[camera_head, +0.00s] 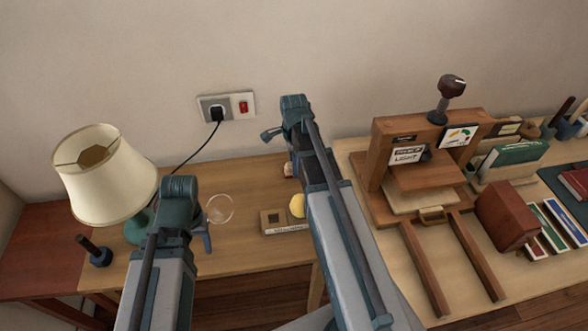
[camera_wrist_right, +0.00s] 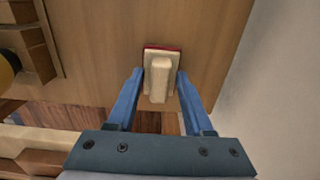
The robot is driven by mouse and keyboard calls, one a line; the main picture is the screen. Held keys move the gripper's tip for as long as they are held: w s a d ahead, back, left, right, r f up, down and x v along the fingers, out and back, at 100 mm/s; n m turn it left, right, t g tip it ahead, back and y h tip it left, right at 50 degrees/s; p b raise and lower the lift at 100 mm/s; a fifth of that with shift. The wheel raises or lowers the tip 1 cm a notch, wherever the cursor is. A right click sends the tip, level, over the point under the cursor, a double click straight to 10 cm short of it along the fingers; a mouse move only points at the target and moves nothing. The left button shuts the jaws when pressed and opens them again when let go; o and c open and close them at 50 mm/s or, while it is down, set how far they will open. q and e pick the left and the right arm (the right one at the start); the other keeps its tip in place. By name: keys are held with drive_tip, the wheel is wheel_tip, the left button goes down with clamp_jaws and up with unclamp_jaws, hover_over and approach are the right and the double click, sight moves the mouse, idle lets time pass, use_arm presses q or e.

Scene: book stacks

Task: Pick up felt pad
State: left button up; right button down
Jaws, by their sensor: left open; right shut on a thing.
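The felt pad (camera_wrist_right: 159,78) is a pale block with a raised grip and a red layer at its edge. In the right wrist view it sits between the two blue fingers of my right gripper (camera_wrist_right: 160,73), which is shut on it. The wooden table surface shows behind it; I cannot tell whether the pad touches it. In the head view my right arm largely hides this area. My left gripper (camera_head: 206,238) is open, low over the left table, mostly hidden by its own wrist, near a round clear glass (camera_head: 220,208).
A lamp (camera_head: 104,175) and a dark-handled tool (camera_head: 95,250) stand at left. A wooden tray (camera_head: 272,222) with a yellow round thing (camera_head: 297,206) lies beside my right arm. A wooden press (camera_head: 388,180) and books (camera_head: 512,155) fill the right table. The wall socket (camera_head: 226,107) has a cord.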

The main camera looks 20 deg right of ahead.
use_arm(q)
drive_tip(key=shift+r, duration=0.1)
use_arm(e)
wheel_tip(320, 180, up, 10)
drive_tip(key=p, duration=1)
use_arm(q)
wheel_tip(320, 180, up, 10)
